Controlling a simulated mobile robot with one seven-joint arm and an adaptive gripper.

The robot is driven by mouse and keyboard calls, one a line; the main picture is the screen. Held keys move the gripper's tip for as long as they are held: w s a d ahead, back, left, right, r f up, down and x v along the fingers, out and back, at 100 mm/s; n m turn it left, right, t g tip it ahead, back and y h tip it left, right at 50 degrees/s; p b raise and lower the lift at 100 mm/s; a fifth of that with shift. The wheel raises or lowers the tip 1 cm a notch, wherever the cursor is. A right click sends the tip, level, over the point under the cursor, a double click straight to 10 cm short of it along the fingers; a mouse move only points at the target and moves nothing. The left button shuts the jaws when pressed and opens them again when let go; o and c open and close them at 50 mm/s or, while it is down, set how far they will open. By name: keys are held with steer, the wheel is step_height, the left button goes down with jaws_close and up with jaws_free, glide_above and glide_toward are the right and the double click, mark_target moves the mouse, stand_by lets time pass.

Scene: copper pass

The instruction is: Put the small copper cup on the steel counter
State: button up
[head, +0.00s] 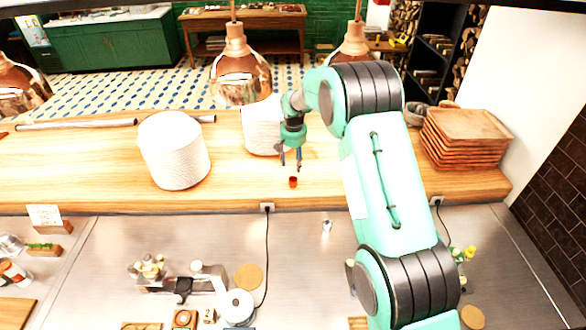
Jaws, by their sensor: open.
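The small copper cup (293,182) stands on the wooden shelf (240,190), close to its front edge. My gripper (291,164) points down above the cup. Its fingers are apart and hold nothing. A small gap shows between the fingertips and the cup, but the exact height is hard to tell. The steel counter (310,265) lies in front of and below the wooden shelf.
Stacks of white plates (175,150) stand left of and behind my gripper. Wooden trays (465,138) are piled at the right. Copper lamps (240,75) hang above. A small shiny item (327,226) stands on the counter. Bare steel lies around it. A scale (236,306) and jars crowd the counter's left.

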steer(key=shift+r, duration=0.45)
stand_by(0.6)
steer(key=s+d+r+t, duration=0.1)
steer(key=s+d+r, duration=0.2)
steer(key=s+r, duration=0.6)
steer(key=s+d+r, duration=0.4)
steer(key=s+r, duration=0.3)
steer(key=r, duration=0.3)
steer(key=s+d+r+t, duration=0.1)
steer(key=s+d+r, duration=0.2)
steer(key=s+r, duration=0.55)
steer(key=s+d+r+t, duration=0.15)
steer(key=s+r, duration=0.25)
steer(key=s, duration=0.4)
steer(key=s+d+r+g, duration=0.1)
steer(key=s+d+r, duration=0.2)
steer(key=s, duration=0.6)
steer(key=s+d+f+t, duration=0.1)
steer(key=s, duration=0.7)
steer(key=s+d+f, duration=0.1)
steer(key=s+f, duration=0.1)
steer(key=s, duration=0.7)
steer(key=shift+s+d+t, duration=0.25)
steer(key=shift+t, duration=0.1)
steer(key=shift+o, duration=0.5)
